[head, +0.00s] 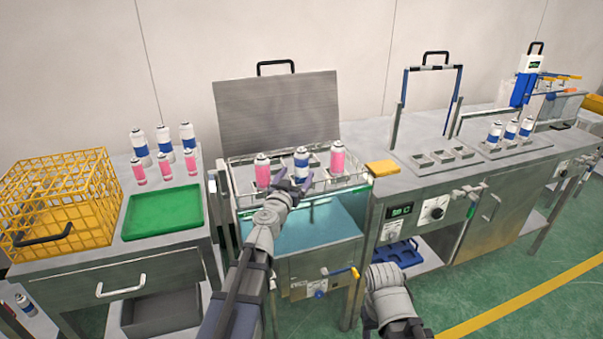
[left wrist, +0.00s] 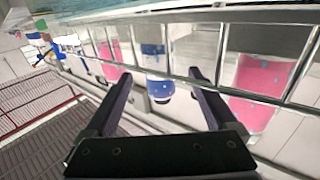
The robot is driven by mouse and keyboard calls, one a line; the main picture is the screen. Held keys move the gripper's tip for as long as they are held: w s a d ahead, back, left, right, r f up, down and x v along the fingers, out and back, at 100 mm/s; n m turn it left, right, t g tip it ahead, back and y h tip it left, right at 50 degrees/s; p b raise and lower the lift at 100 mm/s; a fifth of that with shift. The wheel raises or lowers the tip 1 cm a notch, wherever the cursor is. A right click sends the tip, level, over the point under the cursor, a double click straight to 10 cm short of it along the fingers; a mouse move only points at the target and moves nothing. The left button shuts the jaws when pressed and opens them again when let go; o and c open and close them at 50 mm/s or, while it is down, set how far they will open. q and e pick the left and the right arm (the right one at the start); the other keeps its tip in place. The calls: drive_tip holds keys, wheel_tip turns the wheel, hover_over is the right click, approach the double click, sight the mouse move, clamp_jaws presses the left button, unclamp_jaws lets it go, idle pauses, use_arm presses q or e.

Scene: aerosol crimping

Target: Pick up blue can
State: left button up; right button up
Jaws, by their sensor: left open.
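A white can with a blue band (head: 301,163) stands in the wire rack (head: 240,197) of the open basin, between a pink can on its left (head: 262,172) and a pink can on its right (head: 337,158). My left gripper (head: 295,182) is open at the front of the rack, near the blue can. In the left wrist view the blue can (left wrist: 155,58) shows beyond the rack wires, between the open fingers (left wrist: 160,78). The gap between fingers and can is hard to judge. My right arm shows at the bottom, but its gripper does not.
The rack's wires lie close to my left fingers. A raised metal lid (head: 282,112) stands behind the basin. A yellow basket (head: 60,200) and green tray (head: 163,212) are at left, with several cans behind. More blue-banded cans (head: 511,130) stand on the right bench.

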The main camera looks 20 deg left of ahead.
sight(299, 170)
use_arm(q)
drive_tip(key=w, duration=0.5)
drive_tip(key=shift+d+r, duration=0.15)
clamp_jaws()
idle(0.5)
